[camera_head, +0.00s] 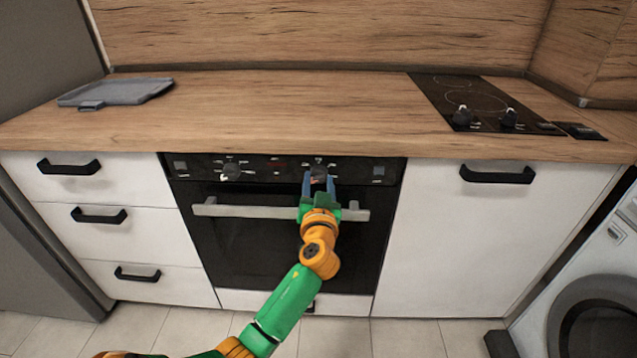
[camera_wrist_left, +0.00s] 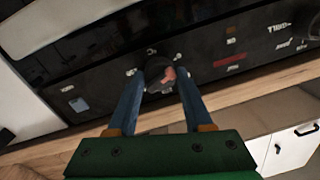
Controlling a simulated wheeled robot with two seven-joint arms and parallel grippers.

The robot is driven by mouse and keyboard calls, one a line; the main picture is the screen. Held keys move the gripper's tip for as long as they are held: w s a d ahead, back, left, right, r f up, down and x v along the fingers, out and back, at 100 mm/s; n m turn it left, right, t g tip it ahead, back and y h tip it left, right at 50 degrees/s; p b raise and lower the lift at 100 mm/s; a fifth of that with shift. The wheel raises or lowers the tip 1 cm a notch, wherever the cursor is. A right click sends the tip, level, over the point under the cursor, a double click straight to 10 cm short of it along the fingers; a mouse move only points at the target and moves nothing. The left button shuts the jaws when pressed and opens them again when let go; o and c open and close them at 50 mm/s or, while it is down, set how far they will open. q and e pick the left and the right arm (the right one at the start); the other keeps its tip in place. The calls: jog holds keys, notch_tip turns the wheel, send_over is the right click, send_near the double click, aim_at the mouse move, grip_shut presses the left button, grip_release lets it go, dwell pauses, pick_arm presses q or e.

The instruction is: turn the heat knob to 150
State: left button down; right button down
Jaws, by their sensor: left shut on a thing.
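My left gripper (camera_head: 318,182) reaches up to the right-hand knob. In the left wrist view, its two blue fingers (camera_wrist_left: 160,92) are shut on this knob (camera_wrist_left: 158,80), one on each side. A reddish patch shows on the knob's face. The markings around it are too small to read. I cannot tell which knob sets the heat. My right gripper is not in view.
The oven's handle bar (camera_head: 238,211) runs just below the panel, behind my left gripper. A grey tray (camera_head: 117,92) lies on the counter at left. A black hob (camera_head: 475,100) with knobs is at right. White drawers (camera_head: 113,184) and a white cabinet door (camera_head: 486,235) flank the oven.

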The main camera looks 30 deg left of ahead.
pick_arm(q)
jog(key=shift+m, duration=0.3)
jog(key=m, duration=0.4)
jog(key=shift+m, duration=0.4)
jog(key=m+p, duration=0.1)
jog(key=m, duration=0.4)
jog(key=shift+m+t, duration=0.3)
jog(key=m+p, duration=0.2)
jog(key=m, duration=0.3)
jog(key=shift+a+m+h, duration=0.1)
jog(key=shift+m+h, duration=0.2)
jog(key=shift+m, duration=0.1)
jog(key=m+p, duration=0.1)
jog(key=m, duration=0.1)
jog(key=m+p, duration=0.1)
jog(key=m, duration=0.2)
jog(key=shift+s+m+t+h, duration=0.1)
jog(key=shift+m+t+h, duration=0.2)
jog(key=shift+t, duration=0.1)
jog(key=shift+c, duration=1.6)
grip_release()
